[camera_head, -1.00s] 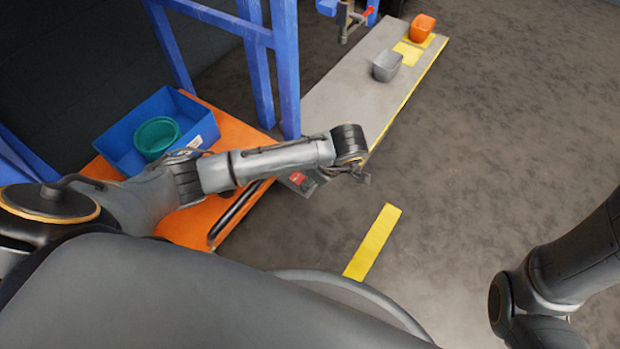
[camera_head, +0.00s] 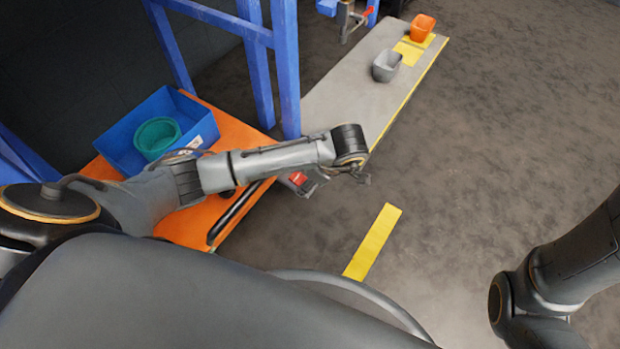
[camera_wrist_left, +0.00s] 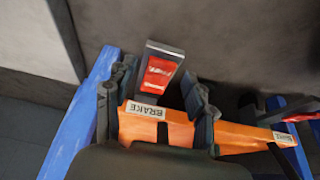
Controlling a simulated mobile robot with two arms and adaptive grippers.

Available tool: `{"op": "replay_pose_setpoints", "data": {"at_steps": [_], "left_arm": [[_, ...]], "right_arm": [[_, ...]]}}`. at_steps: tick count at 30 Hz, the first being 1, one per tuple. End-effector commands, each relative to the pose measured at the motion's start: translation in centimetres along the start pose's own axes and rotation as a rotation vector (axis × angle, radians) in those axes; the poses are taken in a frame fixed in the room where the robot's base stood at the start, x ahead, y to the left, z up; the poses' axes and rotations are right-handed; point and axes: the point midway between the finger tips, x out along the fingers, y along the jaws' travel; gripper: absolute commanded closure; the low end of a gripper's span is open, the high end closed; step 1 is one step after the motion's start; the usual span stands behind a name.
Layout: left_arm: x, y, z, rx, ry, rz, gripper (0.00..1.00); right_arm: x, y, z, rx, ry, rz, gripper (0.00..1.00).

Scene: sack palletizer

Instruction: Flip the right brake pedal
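A red-and-grey brake pedal (camera_wrist_left: 160,72) sticks out from the orange cart edge, beside a white BRAKE label (camera_wrist_left: 146,109) in the left wrist view. A red pedal also shows just below my left forearm in the head view (camera_head: 298,179). My left gripper (camera_wrist_left: 160,95) is open, with its dark fingers apart on either side of the pedal; I cannot tell whether either touches it. A second red pedal (camera_wrist_left: 303,116) is partly visible at the right edge of the wrist view, near another label. My right gripper is out of view.
The orange cart (camera_head: 228,150) carries a blue bin (camera_head: 195,118) with a teal bucket (camera_head: 157,137). Blue posts (camera_head: 287,70) stand behind it. A grey platform (camera_head: 350,90) holds grey and orange containers. Floor on the right is clear around a yellow strip (camera_head: 372,242).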

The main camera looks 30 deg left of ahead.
Motion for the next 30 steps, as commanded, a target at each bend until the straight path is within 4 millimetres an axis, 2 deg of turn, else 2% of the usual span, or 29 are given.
{"op": "replay_pose_setpoints", "data": {"at_steps": [5,8,18,25,30], "left_arm": [[-0.2,0.0,0.0,0.0,0.0,0.001,0.45],[-1.0,0.1,0.0,0.0,-0.001,0.003,0.45],[-7.5,0.4,-0.1,0.002,0.001,0.011,0.45],[-10.4,0.2,0.0,0.001,0.001,0.006,0.45],[-11.7,0.1,0.0,0.0,0.0,0.002,0.45]], "right_arm": [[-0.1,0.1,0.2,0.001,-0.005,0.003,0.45],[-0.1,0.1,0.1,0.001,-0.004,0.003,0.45],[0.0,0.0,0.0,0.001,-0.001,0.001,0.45],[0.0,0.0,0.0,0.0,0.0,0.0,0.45],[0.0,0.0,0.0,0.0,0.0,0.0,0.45]]}}
